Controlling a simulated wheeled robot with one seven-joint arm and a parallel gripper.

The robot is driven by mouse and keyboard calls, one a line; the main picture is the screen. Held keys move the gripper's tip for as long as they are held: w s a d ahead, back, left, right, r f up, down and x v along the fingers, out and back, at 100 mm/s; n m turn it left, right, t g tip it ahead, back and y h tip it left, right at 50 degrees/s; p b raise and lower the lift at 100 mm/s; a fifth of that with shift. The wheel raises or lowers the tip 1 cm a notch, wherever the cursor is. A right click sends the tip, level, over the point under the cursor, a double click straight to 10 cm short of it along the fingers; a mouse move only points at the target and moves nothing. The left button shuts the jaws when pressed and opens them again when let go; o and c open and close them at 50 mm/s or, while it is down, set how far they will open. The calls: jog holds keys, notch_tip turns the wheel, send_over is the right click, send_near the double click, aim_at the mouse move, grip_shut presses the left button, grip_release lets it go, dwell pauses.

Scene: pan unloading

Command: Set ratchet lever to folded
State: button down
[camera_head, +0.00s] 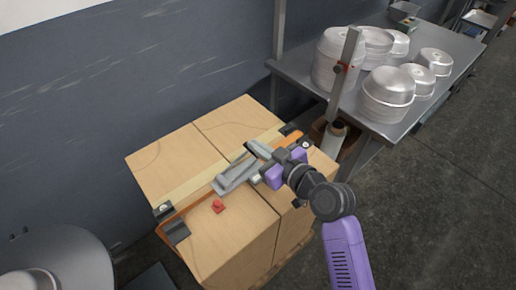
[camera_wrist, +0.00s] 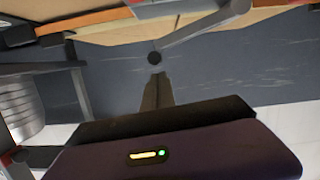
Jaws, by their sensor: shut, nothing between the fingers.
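The grey metal ratchet (camera_head: 236,176) sits on the orange strap (camera_head: 196,206) across the top of the cartons. A grey arm-like part (camera_head: 258,150), which looks like its lever, stands out at its right end near my gripper; I cannot tell its exact angle. My gripper (camera_head: 257,179) is shut and empty, close beside the right end of the ratchet. Whether it touches the lever is unclear. In the wrist view, grey metal of the ratchet (camera_wrist: 178,10) and a slanting grey bar (camera_wrist: 203,27) show at the top edge.
The wooden-coloured cartons (camera_head: 158,168) stand against a dark wall. Black corner guards (camera_head: 176,232) hold the strap ends. A metal table (camera_head: 420,112) with several metal pans (camera_head: 388,92) and an upright post (camera_head: 345,75) stand behind right.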

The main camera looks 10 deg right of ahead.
jog(key=shift+f, duration=0.4)
jog(key=shift+d, duration=0.1)
jog(key=shift+w+d+f+b, duration=0.1)
jog(key=shift+f+b, duration=0.25)
jog(key=shift+b, duration=0.1)
jog(key=shift+w+d+f+m+y+b, duration=0.2)
jog(key=shift+f+m+b, duration=0.15)
jog(key=shift+f+b, duration=0.15)
jog(key=shift+w+d+f+m+y+b, duration=0.1)
jog(key=shift+d+f+m+b, duration=0.1)
jog(key=shift+f+m+b, duration=0.3)
jog(key=shift+w+d+f+m+g+b, duration=0.1)
jog(key=shift+d+f+m+g+b, duration=0.15)
jog(key=shift+f+m+b, duration=0.4)
jog(key=shift+r, duration=0.1)
